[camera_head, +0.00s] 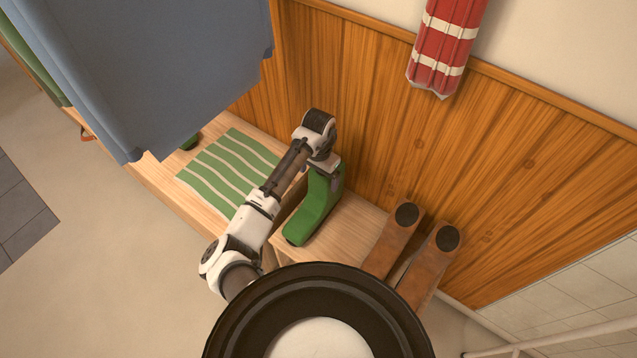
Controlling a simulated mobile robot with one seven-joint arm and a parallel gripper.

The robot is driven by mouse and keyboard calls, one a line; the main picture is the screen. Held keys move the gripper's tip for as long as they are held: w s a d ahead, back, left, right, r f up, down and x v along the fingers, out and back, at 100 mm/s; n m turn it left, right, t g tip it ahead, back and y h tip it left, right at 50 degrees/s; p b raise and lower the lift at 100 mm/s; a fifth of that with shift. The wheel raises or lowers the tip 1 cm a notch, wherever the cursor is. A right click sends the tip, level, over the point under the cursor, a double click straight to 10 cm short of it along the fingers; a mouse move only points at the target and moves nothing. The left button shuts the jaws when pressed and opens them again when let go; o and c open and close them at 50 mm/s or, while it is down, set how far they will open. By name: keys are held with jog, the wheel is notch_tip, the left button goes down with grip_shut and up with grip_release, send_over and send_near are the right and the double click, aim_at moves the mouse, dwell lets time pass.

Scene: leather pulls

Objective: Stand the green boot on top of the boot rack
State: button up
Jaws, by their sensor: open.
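The green boot (318,212) stands upright on a light wooden top, which looks like the boot rack (345,236), with its toe toward the lower left. My gripper (334,183) is at the upper end of the boot's shaft, close to the wooden wall. Its fingers are small and partly hidden by my wrist, but they are open. I cannot tell whether they still touch the boot.
A green striped mat (228,170) lies on the wooden bench (165,185) to the left. Brown boots (428,262) stand right of the rack. A red-and-white item (445,45) is on the wall.

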notch_tip(320, 180, up, 7)
jog(key=shift+f, duration=0.2)
